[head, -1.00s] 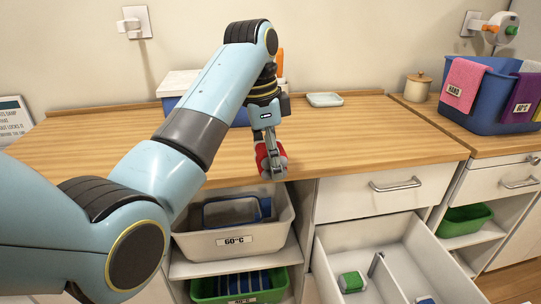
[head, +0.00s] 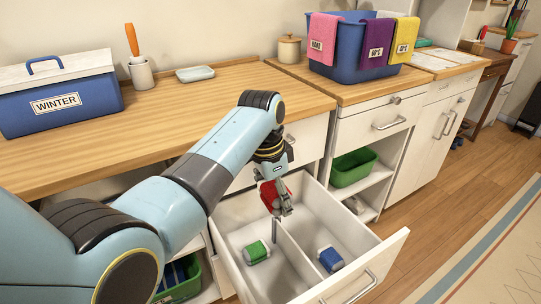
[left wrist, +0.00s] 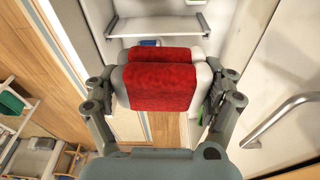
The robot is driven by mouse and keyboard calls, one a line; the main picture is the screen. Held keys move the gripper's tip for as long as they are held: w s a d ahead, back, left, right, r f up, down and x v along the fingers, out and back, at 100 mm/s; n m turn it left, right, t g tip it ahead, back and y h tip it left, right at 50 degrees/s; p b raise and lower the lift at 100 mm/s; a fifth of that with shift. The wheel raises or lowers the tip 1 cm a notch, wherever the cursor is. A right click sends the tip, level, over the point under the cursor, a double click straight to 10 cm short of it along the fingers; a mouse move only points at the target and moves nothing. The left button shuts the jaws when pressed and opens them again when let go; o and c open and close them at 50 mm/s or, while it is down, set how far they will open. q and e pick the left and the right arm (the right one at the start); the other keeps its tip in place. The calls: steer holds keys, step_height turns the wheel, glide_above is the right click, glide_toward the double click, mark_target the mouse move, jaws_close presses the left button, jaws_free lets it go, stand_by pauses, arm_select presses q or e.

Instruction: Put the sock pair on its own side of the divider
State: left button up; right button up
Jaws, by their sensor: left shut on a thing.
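My left gripper (head: 277,208) is shut on the red sock pair (head: 268,196), a rolled bundle with grey ends. It holds the bundle above the rear part of the open white drawer (head: 385,252), roughly over the divider (head: 297,256). In the left wrist view the red sock pair (left wrist: 160,82) lies between the two fingers of the left gripper (left wrist: 160,95). A green sock pair (head: 256,252) lies in the left compartment and a blue sock pair (head: 330,259) in the right one. My right gripper is not in view.
A thin grey post (head: 274,231) stands near the divider. The wooden counter (head: 150,118) holds a blue WINTER box (head: 60,105). A blue bin (head: 335,68) with coloured cloths stands at the back right. A green basket (head: 353,168) sits on a shelf right of the drawer.

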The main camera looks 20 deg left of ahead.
arm_select(q)
steer(key=s+d+f+b, duration=0.1)
steer(key=f+b, duration=0.3)
steer(key=f, duration=0.5)
steer(key=s+d+f+b, duration=0.1)
steer(key=s+f+b, duration=0.3)
steer(key=f, duration=0.6)
steer(key=shift+d+n+b, duration=0.3)
steer(key=shift+n+b, duration=0.1)
steer(key=shift+b, duration=0.05)
steer(key=o, duration=1.1)
steer(key=r, duration=0.5)
steer(key=s+r, duration=0.1)
steer(key=r, duration=0.1)
steer(key=shift+a+r, duration=0.25)
steer(key=shift+a, duration=0.1)
